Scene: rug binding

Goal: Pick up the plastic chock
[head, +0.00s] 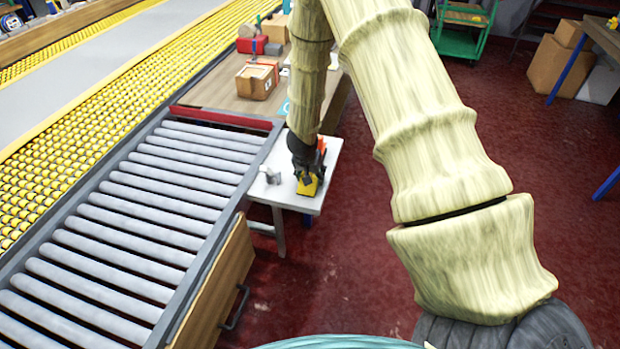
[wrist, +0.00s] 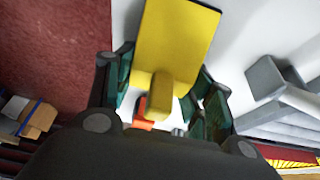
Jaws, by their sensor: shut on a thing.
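The yellow plastic chock (head: 308,186) is at the small white table (head: 329,161), below my gripper in the head view. In the wrist view the chock (wrist: 176,45) shows as a yellow block with a narrower part between the fingers. My gripper (wrist: 160,95) is shut on that narrower part, with dark green finger pads on both sides. The gripper (head: 306,180) also shows in the head view, pointing down. I cannot tell whether the chock touches the tabletop.
A grey object (head: 271,176) stands on the white table left of the chock. An orange thing (head: 321,145) is close behind my gripper. A roller conveyor (head: 150,220) runs along the left. A wooden bench (head: 225,90) with boxes is behind. Red floor is open to the right.

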